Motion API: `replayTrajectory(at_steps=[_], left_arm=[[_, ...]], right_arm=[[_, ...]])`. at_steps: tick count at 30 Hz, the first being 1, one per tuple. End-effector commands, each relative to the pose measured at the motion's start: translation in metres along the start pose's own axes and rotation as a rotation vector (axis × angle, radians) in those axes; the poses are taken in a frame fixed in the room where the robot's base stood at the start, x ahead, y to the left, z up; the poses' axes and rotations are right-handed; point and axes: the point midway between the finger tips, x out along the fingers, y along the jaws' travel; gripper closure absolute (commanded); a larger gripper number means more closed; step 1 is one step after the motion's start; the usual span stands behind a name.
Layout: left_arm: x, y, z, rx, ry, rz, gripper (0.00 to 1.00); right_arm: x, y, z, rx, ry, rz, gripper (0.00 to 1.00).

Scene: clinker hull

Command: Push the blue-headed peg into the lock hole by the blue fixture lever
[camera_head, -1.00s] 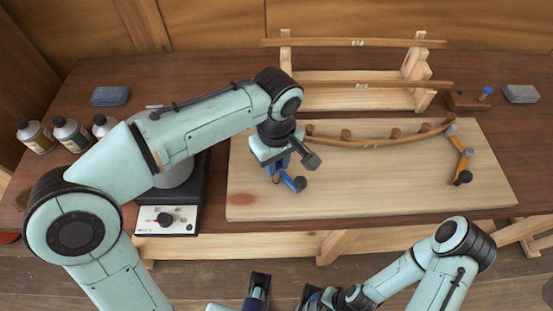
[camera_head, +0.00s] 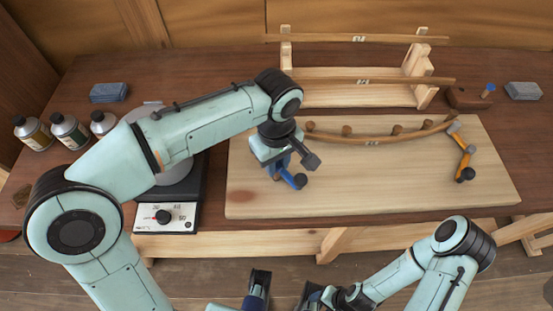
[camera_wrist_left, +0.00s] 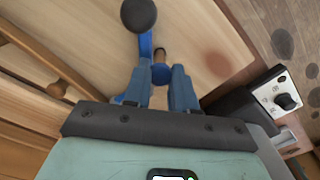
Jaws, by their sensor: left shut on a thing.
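My left gripper (camera_head: 274,171) is over the left part of the pale board, beside the blue fixture lever (camera_head: 289,176) with its dark ball end. In the left wrist view its fingers (camera_wrist_left: 159,88) are closed around a blue head with a short brown shaft beyond it, the blue-headed peg (camera_wrist_left: 160,74). The lever (camera_wrist_left: 145,45) runs right beside the peg, its ball towards the top. The lock hole is hidden, so I cannot tell how deep the peg sits. My right gripper (camera_head: 312,296) is low at the bottom edge, its fingertips unclear.
A curved wooden strake (camera_head: 375,140) lies along several pegs on the board (camera_head: 400,190). An orange lever (camera_head: 466,160) is at right. Another blue-headed piece (camera_head: 489,88) stands at a wooden block (camera_head: 470,98). Bottles (camera_head: 70,131) and a dial box (camera_head: 165,216) are left.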

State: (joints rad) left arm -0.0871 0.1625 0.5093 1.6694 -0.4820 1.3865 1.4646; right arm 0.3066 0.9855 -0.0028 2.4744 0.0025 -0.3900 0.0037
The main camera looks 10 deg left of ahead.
Motion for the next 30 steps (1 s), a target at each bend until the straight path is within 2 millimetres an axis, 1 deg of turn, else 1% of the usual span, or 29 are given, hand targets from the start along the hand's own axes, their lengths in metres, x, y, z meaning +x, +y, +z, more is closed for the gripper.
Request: replayTrajectory(at_steps=[3,6,7,8,9,19,23,24,30], left_arm=[[0.004,0.000,0.000,0.001,0.000,-0.001,0.99],[0.004,0.000,0.000,0.001,-0.001,-0.001,0.99],[0.004,0.000,0.000,0.001,-0.001,-0.002,0.68],[0.004,0.000,0.000,0.001,-0.001,-0.002,0.58],[0.004,0.000,0.000,0.000,-0.001,-0.002,0.45],[0.003,0.000,0.000,0.000,0.000,-0.001,0.45],[0.003,0.000,0.000,0.000,0.000,-0.001,0.45],[-0.004,0.000,0.000,0.000,0.001,0.000,0.45],[-0.031,0.000,0.000,0.001,0.002,0.001,0.45]], right_arm=[[0.003,0.001,0.000,0.000,-0.001,0.000,0.40],[0.002,0.001,0.000,0.000,-0.001,0.000,0.40],[0.002,0.001,0.000,0.000,-0.001,0.000,0.40],[0.002,0.001,0.000,0.000,-0.001,0.000,0.40],[0.002,0.001,0.000,0.000,-0.001,0.000,0.40],[0.001,0.000,-0.001,0.000,0.002,0.000,0.40],[-0.002,-0.003,-0.007,-0.003,0.023,-0.006,0.40],[-0.008,-0.005,-0.007,-0.003,0.026,-0.006,0.40],[-0.026,-0.009,0.003,-0.002,-0.002,-0.001,0.40]])
